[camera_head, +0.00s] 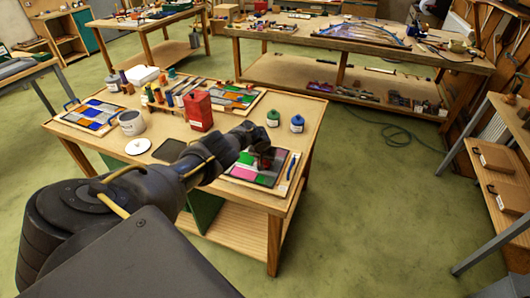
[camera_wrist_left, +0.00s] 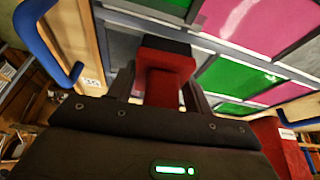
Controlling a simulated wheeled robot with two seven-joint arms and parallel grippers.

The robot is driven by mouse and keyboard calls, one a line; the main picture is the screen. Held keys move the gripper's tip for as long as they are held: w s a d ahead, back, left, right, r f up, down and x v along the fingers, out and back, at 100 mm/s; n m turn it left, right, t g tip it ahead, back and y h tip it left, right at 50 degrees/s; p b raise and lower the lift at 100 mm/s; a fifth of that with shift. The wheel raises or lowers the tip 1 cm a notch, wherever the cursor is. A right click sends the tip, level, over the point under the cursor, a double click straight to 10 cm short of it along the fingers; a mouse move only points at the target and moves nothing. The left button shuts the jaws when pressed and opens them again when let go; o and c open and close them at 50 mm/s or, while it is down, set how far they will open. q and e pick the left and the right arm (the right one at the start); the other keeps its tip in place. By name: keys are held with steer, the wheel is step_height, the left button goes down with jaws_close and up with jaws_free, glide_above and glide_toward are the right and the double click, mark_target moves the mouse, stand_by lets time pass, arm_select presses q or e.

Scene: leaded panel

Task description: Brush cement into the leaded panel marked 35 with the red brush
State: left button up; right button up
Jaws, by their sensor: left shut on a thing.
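A leaded panel (camera_head: 268,179) with pink, green and grey panes lies at the front right of the near table. In the left wrist view its pink and green panes (camera_wrist_left: 245,75) fill the upper right. A white label (camera_wrist_left: 92,83) shows beside a blue handle, but its number is too small to read. My left gripper (camera_head: 258,150) is over this panel, shut on the red brush (camera_wrist_left: 168,78). The brush's dark end (camera_wrist_left: 165,46) points to the panel; I cannot tell whether it touches. My arm hides part of the panel. My right gripper is not in view.
The near table (camera_head: 308,118) also holds a red canister (camera_head: 198,111), a grey tin (camera_head: 131,123), a white lid (camera_head: 138,146), a dark tray (camera_head: 168,150), green (camera_head: 273,118) and blue (camera_head: 297,123) bottles, and another panel (camera_head: 95,115) at left. Green floor surrounds it.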

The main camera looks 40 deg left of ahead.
mark_target(260, 175)
arm_select(q)
steer(key=shift+s+f+b, duration=0.15)
steer(key=shift+s+b, duration=0.15)
steer(key=shift+b, duration=0.1)
steer(key=shift+s+d, duration=0.15)
steer(key=shift+s, duration=0.15)
steer(key=shift+s+d+r, duration=0.15)
steer(key=shift+s+r, duration=0.1)
steer(key=shift+s, duration=0.15)
steer(key=shift+s+d+p, duration=0.2)
steer(key=shift+s+p, duration=0.2)
steer(key=shift+p, duration=0.15)
steer(key=shift+f, duration=0.1)
steer(key=shift+s+d, duration=0.15)
steer(key=shift+s, duration=0.25)
steer(key=shift+s+d, duration=0.2)
steer(key=shift+s, duration=0.35)
steer(key=shift+s+d, duration=0.2)
steer(key=shift+s, duration=0.3)
